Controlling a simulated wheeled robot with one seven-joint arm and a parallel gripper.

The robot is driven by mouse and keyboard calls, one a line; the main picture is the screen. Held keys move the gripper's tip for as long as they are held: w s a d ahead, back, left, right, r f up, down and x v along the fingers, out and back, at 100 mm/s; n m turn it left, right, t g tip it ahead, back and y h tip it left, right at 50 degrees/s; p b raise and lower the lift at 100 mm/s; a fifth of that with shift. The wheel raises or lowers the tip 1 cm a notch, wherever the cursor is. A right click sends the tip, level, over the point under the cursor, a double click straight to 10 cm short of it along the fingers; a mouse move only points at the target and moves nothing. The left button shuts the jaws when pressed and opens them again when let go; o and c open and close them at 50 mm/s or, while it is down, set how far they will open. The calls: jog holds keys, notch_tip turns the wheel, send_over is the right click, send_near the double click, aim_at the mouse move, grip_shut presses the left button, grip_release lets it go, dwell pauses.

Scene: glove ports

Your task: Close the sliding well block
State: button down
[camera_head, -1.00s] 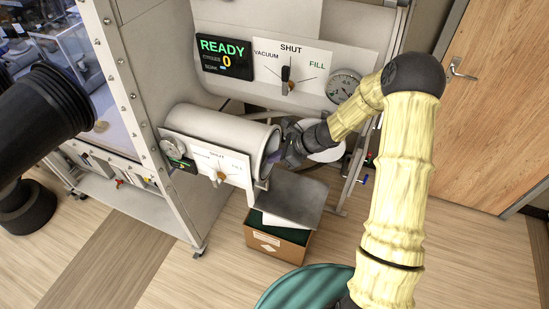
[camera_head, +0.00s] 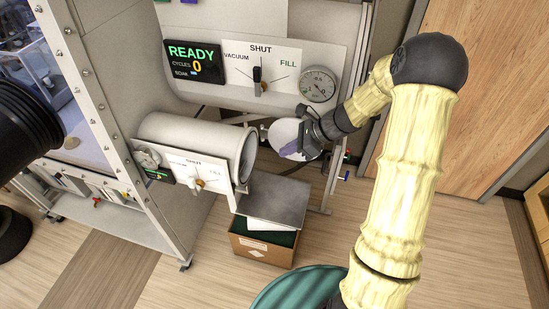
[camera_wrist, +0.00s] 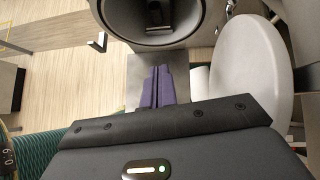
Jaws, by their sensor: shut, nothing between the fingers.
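The small round chamber (camera_head: 190,138) stands with its mouth facing right in the head view. Its dark open mouth (camera_wrist: 155,38) is at the top of the wrist view, with a small dark block-like item (camera_wrist: 154,14) inside; I cannot tell surely that this is the well block. My gripper (camera_head: 287,148) is just right of the mouth, apart from it, in front of the round white door (camera_head: 278,134). Its purple fingers (camera_wrist: 157,84) are together and empty in the wrist view, below the mouth. The door (camera_wrist: 250,65) swings open at the right there.
A grey metal shelf (camera_head: 272,200) is below the mouth, above a cardboard box (camera_head: 260,249). A larger chamber with a READY display (camera_head: 194,62) and gauge (camera_head: 318,84) is above. A wooden door (camera_head: 505,85) is at the right. Floor is clear at lower left.

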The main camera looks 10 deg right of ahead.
jog(key=shift+d+r, duration=0.45)
jog(key=c, duration=2.2)
grip_release()
jog(key=shift+s, duration=0.1)
jog(key=c, duration=1.8)
grip_release()
jog(key=shift+f, duration=0.15)
jog(key=o, duration=0.5)
jog(key=shift+s+a+f+y+b, duration=0.1)
jog(key=shift+a+f+y+b, duration=0.15)
jog(key=shift+f+b, duration=0.35)
jog(key=shift+a+f+y+b, duration=0.1)
jog(key=shift+f+y+b, duration=0.3)
jog(key=shift+f, duration=0.2)
jog(key=shift+o, duration=0.2)
jog(key=f+y+b, duration=0.1)
jog(key=y+b, duration=0.1)
jog(key=b, duration=0.1)
jog(key=a+f+t+y+b, duration=0.1)
jog(key=f+y+b, duration=0.1)
jog(key=b, duration=0.1)
jog(key=w+f+t+y+b, duration=0.1)
jog(key=f+y+b, duration=0.1)
jog(key=y+b, duration=0.1)
jog(key=shift+w+a+f, duration=0.1)
jog(key=shift+a+f, duration=0.05)
jog(key=shift+a, duration=0.05)
